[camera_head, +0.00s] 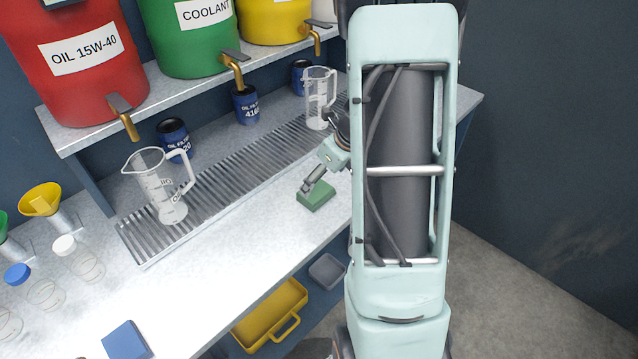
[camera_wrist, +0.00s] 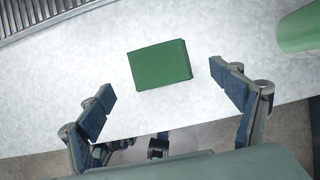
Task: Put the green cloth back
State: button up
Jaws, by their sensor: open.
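The green cloth (camera_wrist: 160,66) is a folded block lying flat on the pale bench top. In the head view the green cloth (camera_head: 316,196) is near the bench's front edge, just left of my arm. My gripper (camera_wrist: 160,92) is open and empty, its two fingers spread to either side, with the cloth lying between and slightly beyond the fingertips. In the head view my gripper (camera_head: 312,184) is at the cloth's upper side; whether it touches the cloth cannot be told there.
A metal grate (camera_head: 215,185) runs behind the cloth, with a clear jug (camera_head: 160,187) and another jug (camera_head: 319,98) on it. A blue cloth (camera_head: 126,341) lies at the bench's front left. Below are a yellow tray (camera_head: 262,322) and a grey bin (camera_head: 327,270). Bench left of the green cloth is clear.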

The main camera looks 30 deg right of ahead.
jog(key=p+v, duration=0.1)
jog(key=v, duration=0.5)
jog(key=shift+r, duration=0.35)
jog(key=shift+s, duration=0.15)
